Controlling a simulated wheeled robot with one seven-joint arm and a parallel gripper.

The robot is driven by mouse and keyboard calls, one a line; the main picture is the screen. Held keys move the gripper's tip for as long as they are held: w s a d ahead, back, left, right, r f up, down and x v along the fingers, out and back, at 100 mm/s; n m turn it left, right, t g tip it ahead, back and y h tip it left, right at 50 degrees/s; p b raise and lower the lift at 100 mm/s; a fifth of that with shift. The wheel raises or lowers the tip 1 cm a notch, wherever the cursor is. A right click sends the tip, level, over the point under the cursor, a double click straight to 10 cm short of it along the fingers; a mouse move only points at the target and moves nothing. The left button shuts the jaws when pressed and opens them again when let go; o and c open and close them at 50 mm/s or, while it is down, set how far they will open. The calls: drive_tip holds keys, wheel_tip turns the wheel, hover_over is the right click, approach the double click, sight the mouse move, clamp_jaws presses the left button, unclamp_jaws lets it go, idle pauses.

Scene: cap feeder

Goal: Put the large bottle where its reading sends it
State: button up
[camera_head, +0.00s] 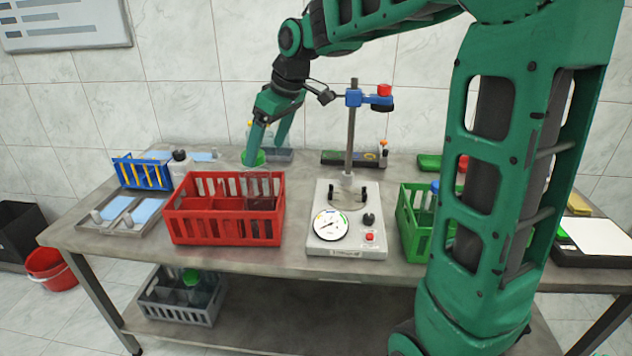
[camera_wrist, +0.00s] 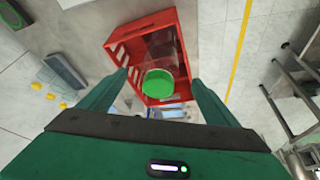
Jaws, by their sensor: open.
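A green-capped clear bottle (camera_wrist: 158,83) sits between my open fingers in the wrist view. Its see-through body reaches toward the red crate (camera_wrist: 176,25). In the head view its green cap (camera_head: 254,158) shows by my gripper (camera_head: 266,153), at the back edge of the red crate (camera_head: 205,230). My fingers are on either side of the cap; I cannot tell whether they touch it. The bottle's lower part is hard to make out. A white dial device (camera_head: 346,247) with a round gauge stands right of the red crate; the gauge figures are too small to read.
A green crate (camera_head: 414,232) stands on the right, partly behind my arm. A grey crate (camera_head: 180,312) is on the lower shelf. A blue rack (camera_head: 143,175) and metal trays (camera_head: 120,225) stand left. The device's post (camera_head: 350,135) rises right of my gripper.

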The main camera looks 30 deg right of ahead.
drive_tip(key=s+d+f+m+g, duration=0.1)
drive_tip(key=s+d+f+m, duration=0.2)
drive_tip(key=s, duration=0.9)
drive_tip(key=s+d+f+m+g+h, duration=0.1)
drive_tip(key=s+d+f+m, duration=0.3)
drive_tip(key=s, duration=0.8)
drive_tip(key=s+d+f+m+g+h, duration=0.1)
drive_tip(key=s+d+f+m, duration=0.3)
drive_tip(key=s, duration=0.7)
drive_tip(key=d+m, duration=0.2)
drive_tip(key=d, duration=0.1)
drive_tip(key=shift+s+d+g, duration=0.25)
drive_tip(key=shift+s+g, duration=0.15)
